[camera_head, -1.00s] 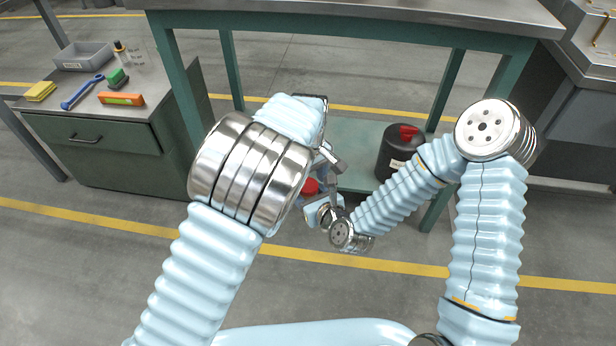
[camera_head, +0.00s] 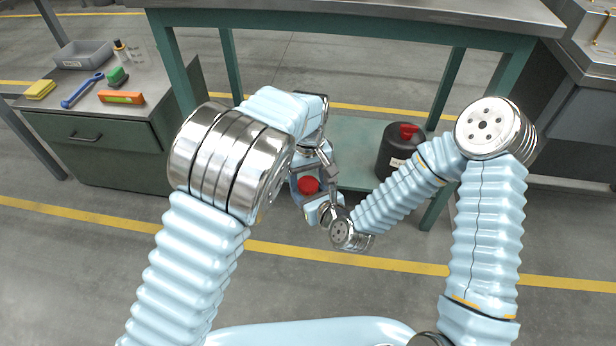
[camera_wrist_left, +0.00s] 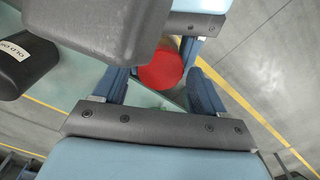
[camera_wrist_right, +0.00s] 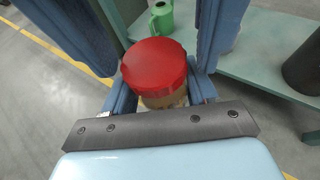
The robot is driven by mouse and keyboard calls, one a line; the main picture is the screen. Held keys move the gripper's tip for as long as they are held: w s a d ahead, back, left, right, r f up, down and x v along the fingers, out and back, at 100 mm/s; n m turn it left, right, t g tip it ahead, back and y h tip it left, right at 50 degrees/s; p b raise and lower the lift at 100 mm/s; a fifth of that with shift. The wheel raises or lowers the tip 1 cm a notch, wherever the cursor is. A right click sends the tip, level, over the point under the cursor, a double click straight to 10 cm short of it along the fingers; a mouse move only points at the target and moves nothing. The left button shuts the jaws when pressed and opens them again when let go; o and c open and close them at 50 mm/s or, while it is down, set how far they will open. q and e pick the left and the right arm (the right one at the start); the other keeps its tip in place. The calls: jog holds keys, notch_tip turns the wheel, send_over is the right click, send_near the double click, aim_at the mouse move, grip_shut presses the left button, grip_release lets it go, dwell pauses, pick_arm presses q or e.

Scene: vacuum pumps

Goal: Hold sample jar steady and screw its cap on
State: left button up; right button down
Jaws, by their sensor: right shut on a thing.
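The sample jar (camera_wrist_right: 165,98) shows in the right wrist view as a pale yellowish body under a wide red cap (camera_wrist_right: 155,64). The cap sits on top of the jar; I cannot tell how tightly. It also shows in the head view (camera_head: 308,185) and left wrist view (camera_wrist_left: 160,70). My right gripper (camera_wrist_right: 160,92) is shut on the jar, one finger on each side below the cap. My left gripper (camera_wrist_left: 160,85) is open, its fingers spread on both sides of the cap with gaps. Its fingers (camera_wrist_right: 145,45) hang from above in the right wrist view.
A green workbench (camera_head: 350,12) stands ahead, with a black canister (camera_head: 385,165) on its lower shelf. A green can (camera_wrist_right: 160,18) shows in the right wrist view. A side cabinet (camera_head: 105,158) at the left holds tools and a grey bin (camera_head: 83,56). The floor around is clear.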

pick_arm(q)
jog(key=shift+o, duration=0.5)
jog(key=shift+r, duration=0.1)
jog(key=shift+r, duration=2.15)
jog(key=shift+c, duration=0.3)
notch_tip(320, 180, up, 4)
jog(key=n, duration=0.3)
jog(key=shift+f, duration=0.2)
jog(key=shift+f, duration=0.1)
jog(key=shift+f, duration=3.95)
